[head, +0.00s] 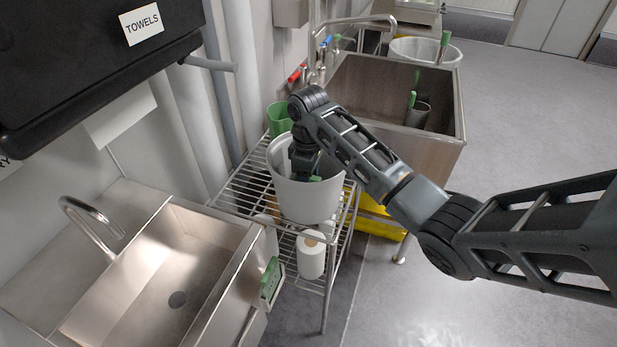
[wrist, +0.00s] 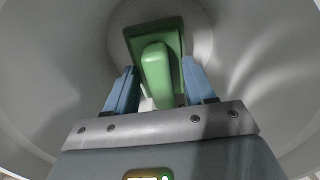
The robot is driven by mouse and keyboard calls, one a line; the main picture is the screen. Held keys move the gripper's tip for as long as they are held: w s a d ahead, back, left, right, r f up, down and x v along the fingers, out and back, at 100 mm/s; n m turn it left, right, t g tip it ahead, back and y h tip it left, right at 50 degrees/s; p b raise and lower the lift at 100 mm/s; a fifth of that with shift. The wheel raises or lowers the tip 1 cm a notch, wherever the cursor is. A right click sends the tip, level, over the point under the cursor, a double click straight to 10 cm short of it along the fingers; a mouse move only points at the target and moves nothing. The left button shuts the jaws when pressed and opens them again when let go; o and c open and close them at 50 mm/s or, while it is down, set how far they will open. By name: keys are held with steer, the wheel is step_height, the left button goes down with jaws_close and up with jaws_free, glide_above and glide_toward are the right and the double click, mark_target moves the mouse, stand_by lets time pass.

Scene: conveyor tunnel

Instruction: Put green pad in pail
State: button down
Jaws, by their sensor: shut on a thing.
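The pail (head: 305,200) is a light grey-white bucket standing on the top shelf of a wire rack, between the two sinks. My arm reaches over it, and my gripper (head: 305,165) points down inside its mouth. In the wrist view the blue fingers of my gripper (wrist: 159,75) are shut on the raised grip of the green pad (wrist: 172,36). The pad is inside the pail, with the pail's inner wall (wrist: 60,70) all around. Whether the pad touches the pail's bottom I cannot tell. In the head view the pail's wall and my gripper hide most of the pad.
A green jug (head: 279,118) stands behind the pail on the wire rack (head: 240,190). Paper rolls (head: 311,256) are on the shelf below. A steel sink (head: 190,255) is at front left, and a deep sink (head: 435,150) is behind. The floor at right is clear.

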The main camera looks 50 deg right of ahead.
steer(key=shift+f, duration=0.55)
steer(key=shift+c, duration=1.9)
jaws_free()
steer(key=shift+r, duration=0.1)
step_height(320, 180, up, 13)
steer(key=p, duration=0.3)
